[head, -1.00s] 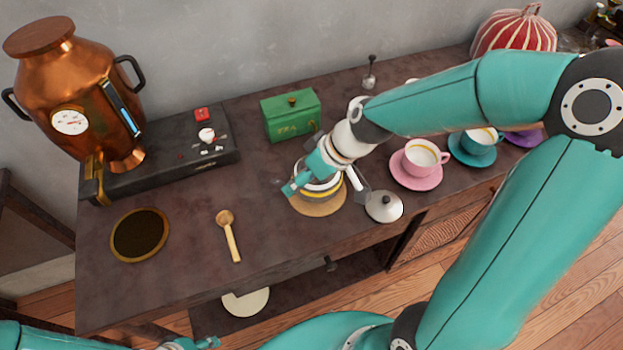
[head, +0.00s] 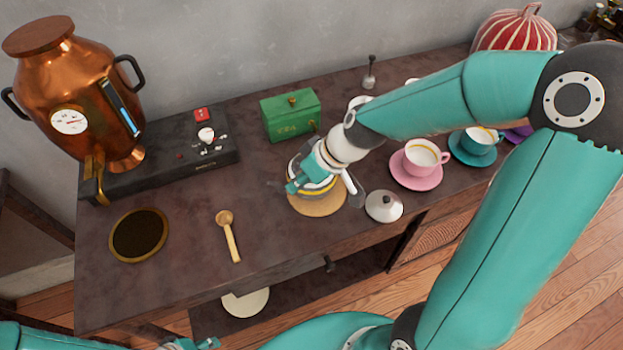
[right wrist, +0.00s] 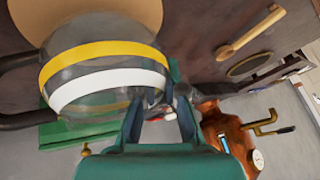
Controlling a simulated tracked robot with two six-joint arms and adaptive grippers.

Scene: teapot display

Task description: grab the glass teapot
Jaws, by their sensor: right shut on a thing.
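The glass teapot (head: 341,200), clear with yellow and white bands, is over a round cork mat (head: 318,207) near the middle of the table. It also shows large in the right wrist view (right wrist: 105,78). My right gripper (head: 292,187) is shut on the teapot, with its fingers at the glass side in the right wrist view (right wrist: 155,105). The gripper hides part of the teapot in the head view. I cannot tell whether the teapot's base touches the mat. My left gripper (head: 208,343) is at the bottom left edge, away from the table objects; its jaws are unclear.
Pink (head: 421,156) and teal (head: 480,141) cups stand further right. A green tea box (head: 291,115) is behind. A wooden spoon (head: 229,237), a round dark-filled dish (head: 139,235) and a copper urn (head: 75,85) are left.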

